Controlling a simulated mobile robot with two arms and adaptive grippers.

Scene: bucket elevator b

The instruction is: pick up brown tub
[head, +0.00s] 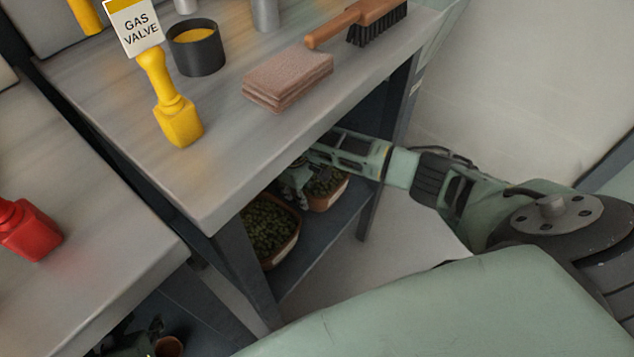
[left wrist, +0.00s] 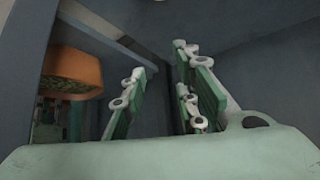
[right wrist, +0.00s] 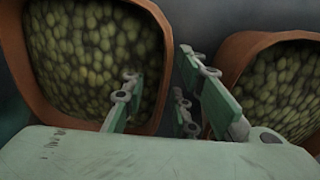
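Two brown tubs filled with green, leafy-looking contents stand on the lower shelf in the head view, a nearer one (head: 270,232) and a farther one (head: 327,188). My right gripper (head: 297,185) reaches under the worktop to them. In the right wrist view, the left tub's rim (right wrist: 163,50) appears between its open fingers (right wrist: 157,68); contact cannot be told. Part of the other tub (right wrist: 275,85) shows at right. My left gripper (head: 150,335) is low at bottom left, beside a small brown pot (head: 169,347). In the left wrist view its fingers (left wrist: 160,65) are open and empty.
The worktop (head: 215,140) above the shelf holds a yellow gas valve (head: 175,110), a dark cup (head: 196,48), a brown sponge stack (head: 287,78) and a brush (head: 365,20). A red handle (head: 30,232) stands on the left bench. Dark shelf legs (head: 245,275) flank the opening.

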